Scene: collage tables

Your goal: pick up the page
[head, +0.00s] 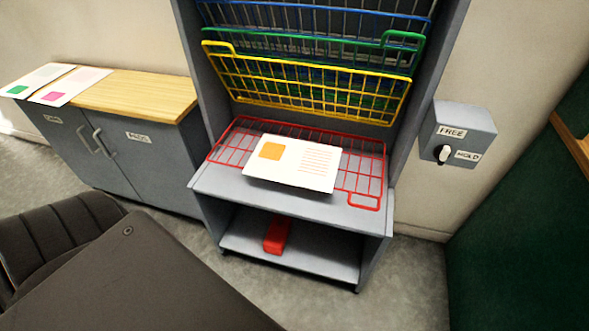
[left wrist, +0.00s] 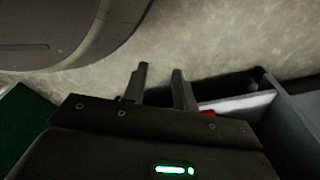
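A white page (head: 292,163) with an orange square and orange printed lines lies on the lowered red wire rack (head: 373,180) above the grey shelf in the head view. Its near edge stands over the shelf top. My left gripper (left wrist: 159,77) shows in the left wrist view, its two fingers apart with nothing between them. It points at grey floor, and the page is not in that view. My left gripper's fingers do not show in the head view. My right gripper is in neither view.
Yellow (head: 305,92), green (head: 310,55) and blue wire racks are stacked above. A red block (head: 276,235) lies on the lower shelf. Two other pages (head: 70,86) lie on the wooden-topped cabinet (head: 145,94). A FREE/HOLD switch box (head: 470,122) is on the right.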

